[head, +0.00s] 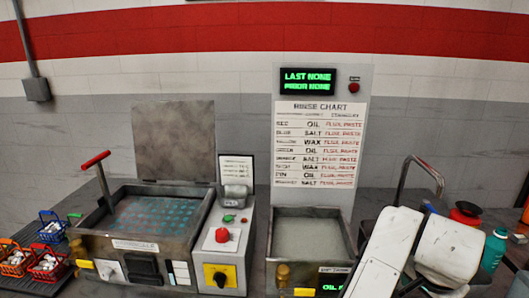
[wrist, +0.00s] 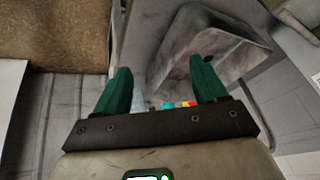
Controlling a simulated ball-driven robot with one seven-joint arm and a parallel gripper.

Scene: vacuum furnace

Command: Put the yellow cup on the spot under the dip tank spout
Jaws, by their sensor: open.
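I cannot make out the yellow cup in either view. The dip tank (head: 308,212) stands right of centre in the head view, holding a pale liquid. A brass fitting (head: 283,273) is on its front left; I cannot tell whether it is the spout, and the spot below is outside the picture. My gripper (wrist: 160,66) is open in the wrist view, with two green fingers apart. Small teal, yellow and red patches (wrist: 182,104) show between the fingers near the palm; I cannot tell what they are. The gripper is not seen in the head view.
A cleaner basin (head: 150,215) with teal liquid and a raised lid (head: 174,140) stands left. Small baskets (head: 45,262) sit far left. A teal bottle (head: 493,250) and a red object (head: 466,212) stand right, behind my arm. A grey angular metal object (wrist: 215,50) lies beyond my fingers.

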